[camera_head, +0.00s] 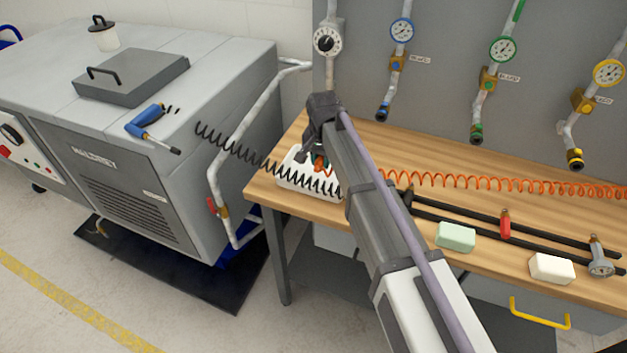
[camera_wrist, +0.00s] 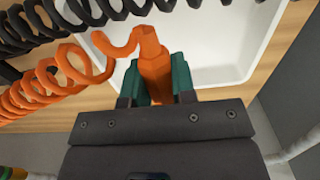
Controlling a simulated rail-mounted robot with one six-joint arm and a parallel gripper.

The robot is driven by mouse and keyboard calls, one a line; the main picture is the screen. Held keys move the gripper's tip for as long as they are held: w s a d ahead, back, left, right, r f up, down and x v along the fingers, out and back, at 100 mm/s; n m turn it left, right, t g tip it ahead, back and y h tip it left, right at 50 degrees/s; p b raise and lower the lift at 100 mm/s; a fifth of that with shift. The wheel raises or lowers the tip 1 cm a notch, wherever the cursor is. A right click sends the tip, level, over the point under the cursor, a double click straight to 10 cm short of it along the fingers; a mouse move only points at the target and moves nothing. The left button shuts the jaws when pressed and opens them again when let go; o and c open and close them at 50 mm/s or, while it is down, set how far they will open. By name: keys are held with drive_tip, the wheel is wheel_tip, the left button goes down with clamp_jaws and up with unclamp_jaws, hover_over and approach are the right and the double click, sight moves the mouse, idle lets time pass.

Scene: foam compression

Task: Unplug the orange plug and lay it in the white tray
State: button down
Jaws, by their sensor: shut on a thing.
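The orange plug (camera_wrist: 153,68) is between the green-padded fingers of my gripper (camera_wrist: 155,82) in the wrist view, with its orange coiled hose running off to the left. My gripper is shut on the plug. The white tray (camera_wrist: 245,75) lies just beyond and beneath the plug in the wrist view. In the head view the plug (camera_head: 319,162) shows as a small orange piece at my gripper (camera_head: 318,160), over the white tray (camera_head: 290,181) at the left end of the bench. I cannot tell whether the plug touches the tray. My arm hides part of the tray.
A black coiled hose (camera_head: 240,150) crosses in front of the tray. The orange coiled hose (camera_head: 480,182) stretches along the wooden bench (camera_head: 390,140). Green (camera_head: 456,237) and white (camera_head: 551,268) blocks and black rails lie to the right. Gauges with pipes hang on the back panel.

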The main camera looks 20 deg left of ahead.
sight(321, 180)
wheel_tip(321, 180, down, 4)
drive_tip(key=b, duration=0.3)
drive_tip(key=shift+f, duration=0.15)
drive_tip(key=c, duration=0.9)
unclamp_jaws()
drive_tip(key=shift+o, duration=0.2)
wheel_tip(321, 180, up, 11)
drive_tip(key=p, duration=1.1)
drive_tip(key=shift+r, duration=0.2)
drive_tip(key=shift+f, duration=0.2)
